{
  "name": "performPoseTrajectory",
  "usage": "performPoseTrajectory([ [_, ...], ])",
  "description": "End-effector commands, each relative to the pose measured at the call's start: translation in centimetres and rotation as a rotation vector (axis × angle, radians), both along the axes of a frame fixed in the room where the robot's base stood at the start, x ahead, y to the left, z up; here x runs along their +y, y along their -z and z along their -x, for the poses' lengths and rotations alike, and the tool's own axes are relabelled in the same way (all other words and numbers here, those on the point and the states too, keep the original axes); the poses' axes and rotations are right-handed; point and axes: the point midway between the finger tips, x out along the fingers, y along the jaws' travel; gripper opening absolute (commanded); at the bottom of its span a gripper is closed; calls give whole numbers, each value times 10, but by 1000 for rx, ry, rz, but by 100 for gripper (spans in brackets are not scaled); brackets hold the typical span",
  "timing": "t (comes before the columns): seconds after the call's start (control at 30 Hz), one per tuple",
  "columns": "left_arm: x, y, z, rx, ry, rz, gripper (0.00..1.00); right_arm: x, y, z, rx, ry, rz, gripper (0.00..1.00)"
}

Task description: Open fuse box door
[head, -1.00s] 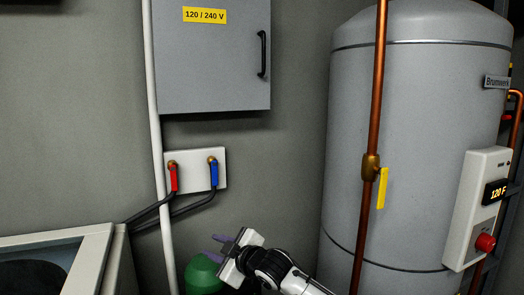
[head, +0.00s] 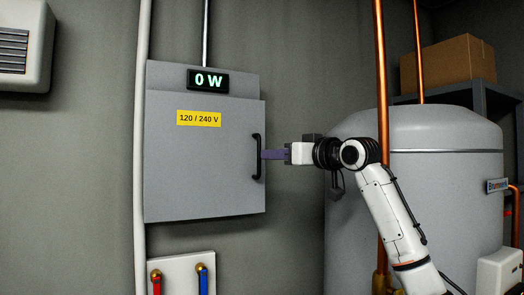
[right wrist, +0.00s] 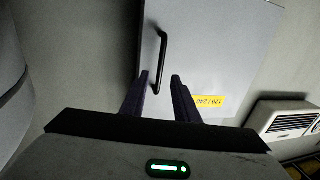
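The grey fuse box door (head: 200,165) carries a yellow 120 / 240 V label and a black vertical handle (head: 257,157) near its right edge. The door looks closed or nearly so. My right gripper (head: 266,154) points left at the handle, with its purple fingertips at or very close to it. In the right wrist view, the fingers (right wrist: 160,77) are open. The handle (right wrist: 163,55) shows between and beyond the fingertips, its lower end in the gap. I see no grip on it. My left gripper is not in view.
A 0 W display (head: 208,80) tops the box. A white pipe (head: 140,130) runs along its left side. A copper pipe (head: 381,80) and grey tank (head: 450,180) stand right, behind my right arm. Red and blue valves (head: 180,272) are below. Bare wall lies right of the door.

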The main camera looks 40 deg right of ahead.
Motion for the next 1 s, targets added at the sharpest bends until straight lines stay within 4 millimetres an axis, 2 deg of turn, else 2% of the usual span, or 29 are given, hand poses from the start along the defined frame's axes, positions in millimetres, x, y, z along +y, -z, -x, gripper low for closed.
performPoseTrajectory([
  [0.1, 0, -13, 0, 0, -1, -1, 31, -2, -4, -23, 0, -2, -2, 28],
  [0.3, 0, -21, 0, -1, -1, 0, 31, -5, -2, -49, 0, 0, 0, 28],
  [0.43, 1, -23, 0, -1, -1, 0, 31, -6, -1, -56, 0, 1, 3, 28],
  [0.7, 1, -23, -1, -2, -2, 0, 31, -6, 0, -57, -1, 1, 4, 28],
  [0.87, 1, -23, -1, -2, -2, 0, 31, -6, 0, -57, -1, 1, 4, 1],
  [1.0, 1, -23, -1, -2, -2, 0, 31, -6, 0, -57, -1, 1, 4, 0],
])
